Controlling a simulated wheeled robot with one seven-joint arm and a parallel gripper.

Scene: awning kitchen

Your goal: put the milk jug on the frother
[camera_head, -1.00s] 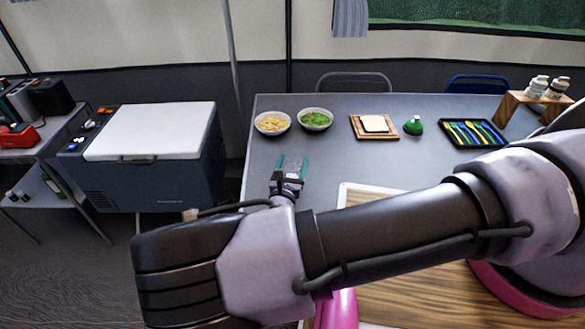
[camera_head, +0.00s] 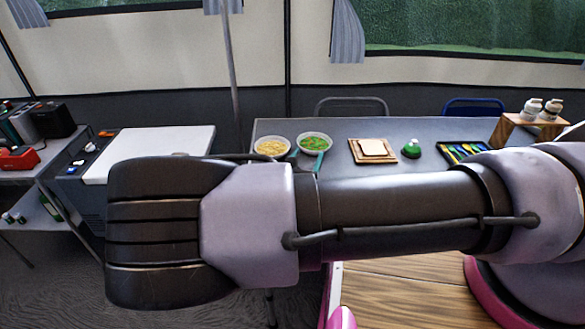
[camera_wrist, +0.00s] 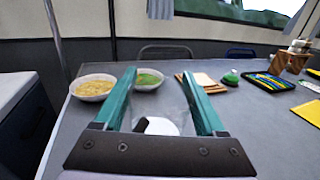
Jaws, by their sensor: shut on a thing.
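My gripper (camera_wrist: 158,73) shows two teal fingers in the wrist view, shut on a clear, see-through vessel, which I take to be the milk jug (camera_wrist: 174,106). White content and a dark part, perhaps its handle, show low between the fingers. The jug is held above the grey table, and its lower part is hidden by the gripper body. In the head view only the teal fingertips (camera_head: 306,160) show above my forearm, which hides the jug there. I cannot make out a frother in either view.
A bowl of yellow food (camera_wrist: 93,88) and a bowl of green food (camera_wrist: 148,80) stand just beyond the gripper. A white-lidded cooler (camera_head: 158,141) stands left of the table.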

